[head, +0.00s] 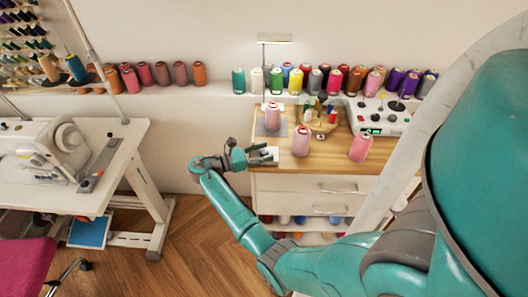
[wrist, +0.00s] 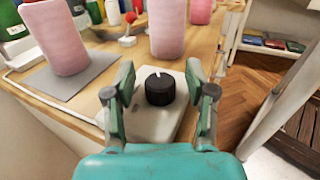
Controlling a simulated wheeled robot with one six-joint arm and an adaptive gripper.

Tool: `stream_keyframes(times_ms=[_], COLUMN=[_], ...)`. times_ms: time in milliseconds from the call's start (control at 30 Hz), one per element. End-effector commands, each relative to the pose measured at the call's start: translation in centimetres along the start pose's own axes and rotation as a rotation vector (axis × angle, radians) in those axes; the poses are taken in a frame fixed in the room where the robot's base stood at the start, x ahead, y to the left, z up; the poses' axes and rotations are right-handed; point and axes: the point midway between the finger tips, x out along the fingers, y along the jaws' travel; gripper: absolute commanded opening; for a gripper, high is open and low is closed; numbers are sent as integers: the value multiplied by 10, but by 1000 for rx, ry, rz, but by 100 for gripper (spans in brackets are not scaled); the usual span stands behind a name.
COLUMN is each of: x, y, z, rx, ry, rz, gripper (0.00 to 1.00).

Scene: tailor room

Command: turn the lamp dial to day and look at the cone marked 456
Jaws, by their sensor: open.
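A black round dial (wrist: 160,92) with a pale pointer mark sits on a light control box (wrist: 146,124) at the table edge. My gripper (wrist: 159,80) is open, with one finger on either side of the dial; whether they touch it I cannot tell. In the head view my gripper (head: 258,155) is at the table's left front corner and hides the dial. A pink cone (head: 273,117) stands on a grey mat (head: 262,129) under the lamp (head: 275,40). Two more pink cones (head: 301,142) (head: 360,148) stand on the table. No number is readable on them.
The wooden table (head: 330,162) also holds a small rack of coloured pieces (head: 318,115) and a white device with a green display (head: 378,120). Several thread cones line the shelf behind. A sewing machine table (head: 75,165) stands left, with open floor between.

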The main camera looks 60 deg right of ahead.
Motion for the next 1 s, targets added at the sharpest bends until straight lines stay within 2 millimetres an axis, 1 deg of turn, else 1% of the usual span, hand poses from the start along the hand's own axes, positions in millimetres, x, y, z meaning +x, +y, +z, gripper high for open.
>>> stream_keyframes(times_ms=[167, 400, 500, 667, 1000], x=[-20, -57, -67, -74, -74], y=[1, 1, 1, 0, 0], z=[0, 0, 0, 0, 0], rx=[-1, 0, 1, 1, 1], ry=[0, 0, 0, 0, 0], rz=[4, 4, 1, 2, 1], gripper=[56, 56, 56, 56, 56])
